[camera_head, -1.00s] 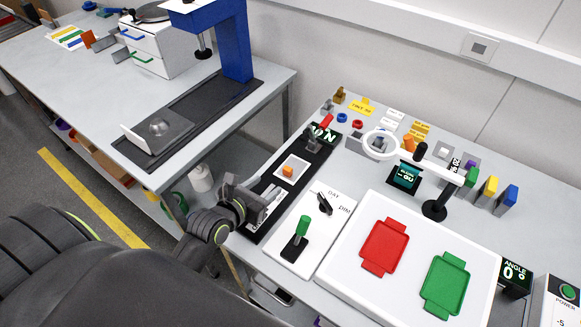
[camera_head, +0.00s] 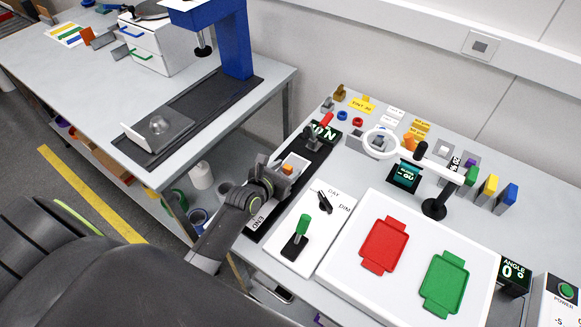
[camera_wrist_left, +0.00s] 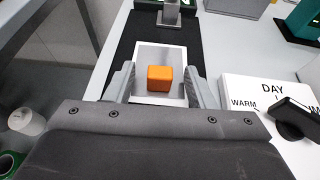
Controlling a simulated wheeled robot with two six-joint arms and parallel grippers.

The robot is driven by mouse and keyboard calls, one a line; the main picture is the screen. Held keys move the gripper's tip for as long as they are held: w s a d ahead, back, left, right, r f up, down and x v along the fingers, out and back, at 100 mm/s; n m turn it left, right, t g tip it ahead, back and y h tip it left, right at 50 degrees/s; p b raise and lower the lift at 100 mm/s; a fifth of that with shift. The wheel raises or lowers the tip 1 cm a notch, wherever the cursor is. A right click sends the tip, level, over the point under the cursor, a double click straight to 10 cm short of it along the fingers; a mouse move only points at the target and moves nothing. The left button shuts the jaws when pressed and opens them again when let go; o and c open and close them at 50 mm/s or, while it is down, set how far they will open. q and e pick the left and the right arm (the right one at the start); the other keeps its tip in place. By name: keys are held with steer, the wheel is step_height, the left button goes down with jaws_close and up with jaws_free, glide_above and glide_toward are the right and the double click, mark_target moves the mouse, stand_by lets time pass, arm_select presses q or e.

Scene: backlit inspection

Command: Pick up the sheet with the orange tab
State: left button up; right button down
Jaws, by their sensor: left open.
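The sheet (camera_head: 297,159) is pale, with a block-like orange tab (camera_head: 287,169) standing on it. It lies on a black strip at the left end of the right-hand bench. My left gripper (camera_head: 274,177) is open at the near side of the tab and partly covers the sheet in the head view. In the left wrist view the orange tab (camera_wrist_left: 160,78) shows between the two spread fingers, and the sheet (camera_wrist_left: 160,52) extends behind it. Whether the fingers touch the tab I cannot tell. My right gripper is not in view.
A white panel (camera_head: 319,224) with a green-handled lever and a DAY/DIM knob is right of the strip. Beyond is a white light table (camera_head: 335,262) with red (camera_head: 383,245) and green (camera_head: 444,283) trays. A ring magnifier (camera_head: 435,206) stands behind it. A gap separates the benches.

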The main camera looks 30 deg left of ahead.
arm_select(q)
steer(key=c, duration=1.1)
steer(key=shift+o, duration=0.2)
steer(key=shift+r, duration=0.15)
